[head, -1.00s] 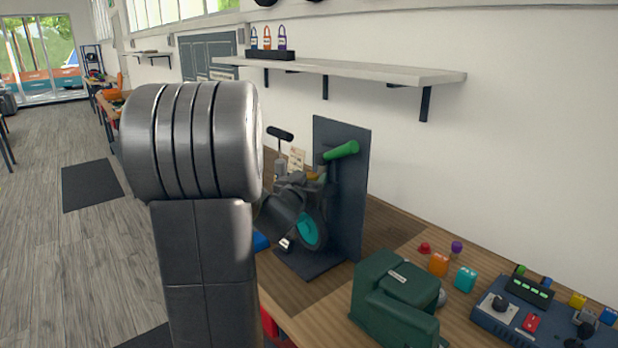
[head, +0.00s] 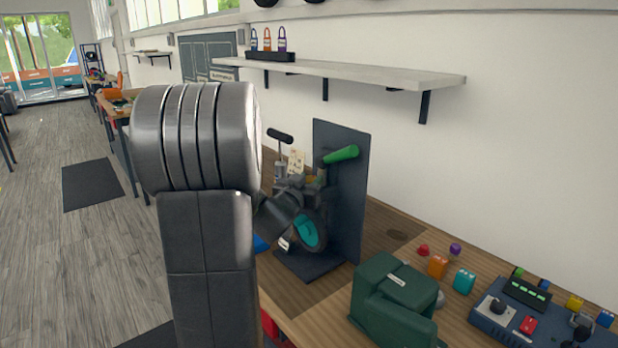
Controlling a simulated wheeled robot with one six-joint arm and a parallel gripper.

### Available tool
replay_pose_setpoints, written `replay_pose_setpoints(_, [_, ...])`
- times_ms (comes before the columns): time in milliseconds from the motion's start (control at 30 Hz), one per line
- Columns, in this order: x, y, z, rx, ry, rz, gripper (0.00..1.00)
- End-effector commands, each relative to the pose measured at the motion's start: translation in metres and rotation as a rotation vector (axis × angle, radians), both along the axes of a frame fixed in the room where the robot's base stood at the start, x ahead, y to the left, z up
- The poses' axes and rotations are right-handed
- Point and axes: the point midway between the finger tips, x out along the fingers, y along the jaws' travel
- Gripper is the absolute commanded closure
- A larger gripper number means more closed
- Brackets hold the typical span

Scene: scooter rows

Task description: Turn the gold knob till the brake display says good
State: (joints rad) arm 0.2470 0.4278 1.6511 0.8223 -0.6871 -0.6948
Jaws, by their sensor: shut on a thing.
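A dark upright brake stand (head: 341,215) stands on the workbench, with a green-gripped lever (head: 341,155) and a teal disc (head: 306,232) on it. My gripper (head: 306,183) is in front of the stand, partly hidden by my own arm, and its fingers are hard to make out. A small patch of the gold knob (head: 311,180) shows at the fingers, which appear shut on it. A cream tag (head: 296,161) stands behind my gripper. I cannot make out a brake display or any reading on it.
A green case (head: 396,300) lies on the bench (head: 330,300) right of the stand. Small coloured blocks and a blue control box (head: 500,318) with a green-lit panel lie farther right. A wall shelf (head: 350,70) overhangs the bench. The floor at left is clear around a dark mat.

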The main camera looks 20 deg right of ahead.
Motion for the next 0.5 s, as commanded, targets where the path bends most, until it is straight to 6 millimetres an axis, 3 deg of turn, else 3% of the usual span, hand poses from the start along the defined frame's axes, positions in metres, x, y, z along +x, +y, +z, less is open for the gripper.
replay_pose_setpoints(500, [0.0053, 0.0040, 0.0038, 0.001, 0.003, -0.310, 0.89])
